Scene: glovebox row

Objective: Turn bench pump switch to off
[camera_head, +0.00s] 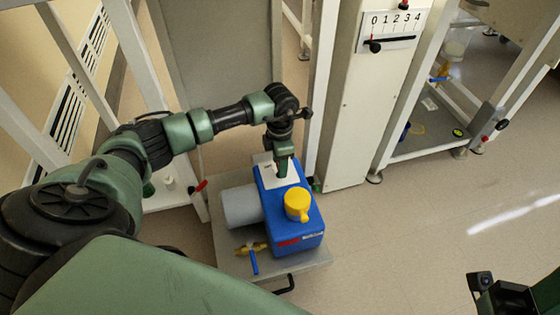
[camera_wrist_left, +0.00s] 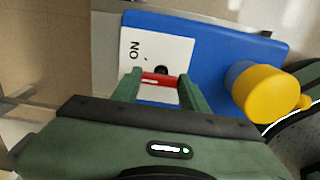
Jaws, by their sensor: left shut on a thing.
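The bench pump (camera_head: 303,233) is a blue box with a yellow cap (camera_head: 297,204) and a grey motor cylinder (camera_head: 241,207). The white switch plate (camera_wrist_left: 147,47) is on its top and carries the word ON; any other word is hidden. The pump switch has a red lever (camera_wrist_left: 158,79) beside a dark round pivot (camera_wrist_left: 160,69). My left gripper (camera_head: 282,176) points down at the plate, with its fingers closed around the red lever in the left wrist view. Part of my right arm shows at the lower right of the head view; its jaws cannot be made out.
The pump stands on a grey base (camera_head: 225,252) with a brass valve with a blue handle (camera_head: 253,260) at its front. A white post with a 0-to-4 scale (camera_head: 392,30) stands behind it to the right. White frames stand left and right.

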